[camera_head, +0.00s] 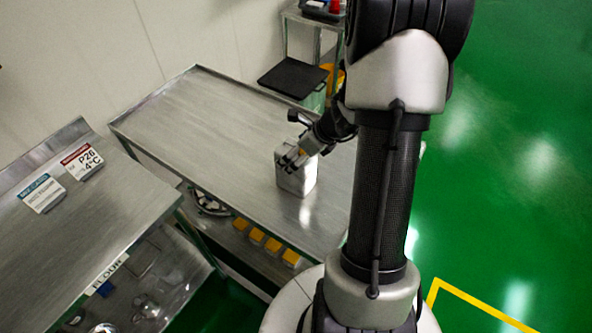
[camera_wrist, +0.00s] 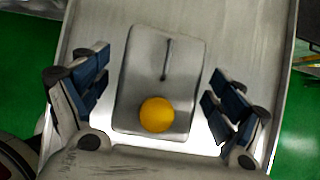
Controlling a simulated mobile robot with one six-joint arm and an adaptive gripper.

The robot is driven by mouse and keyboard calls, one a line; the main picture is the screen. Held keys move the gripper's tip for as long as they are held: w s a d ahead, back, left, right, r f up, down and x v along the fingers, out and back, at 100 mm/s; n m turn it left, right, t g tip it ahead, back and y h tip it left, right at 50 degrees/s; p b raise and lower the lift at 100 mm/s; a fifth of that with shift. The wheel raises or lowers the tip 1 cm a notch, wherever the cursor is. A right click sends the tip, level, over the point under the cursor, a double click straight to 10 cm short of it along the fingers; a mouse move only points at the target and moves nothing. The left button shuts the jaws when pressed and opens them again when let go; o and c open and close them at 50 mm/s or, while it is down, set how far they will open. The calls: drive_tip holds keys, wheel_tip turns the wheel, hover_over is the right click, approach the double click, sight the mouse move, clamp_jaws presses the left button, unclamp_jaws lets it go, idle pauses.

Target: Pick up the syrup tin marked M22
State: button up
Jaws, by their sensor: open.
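A silver, box-shaped tin (camera_head: 297,178) stands upright on the steel table, near its front right part. In the wrist view the tin (camera_wrist: 160,70) shows from above, with a yellow round cap and a thin dark handle on its top. No M22 mark can be read in either view. My gripper (camera_head: 291,160) is at the top of the tin in the head view. In the wrist view my gripper (camera_wrist: 158,92) is open, with one finger on each side of the tin and a gap to both sides.
The steel table (camera_head: 200,110) is mostly bare around the tin. A dark flat tray (camera_head: 292,77) is at the back. Several yellow-topped items (camera_head: 256,236) sit on the shelf below. A second bench with a P26 sign (camera_head: 82,162) stands at left. Green floor lies at right.

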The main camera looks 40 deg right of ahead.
clamp_jaws()
drive_tip(key=shift+r, duration=0.15)
idle(0.9)
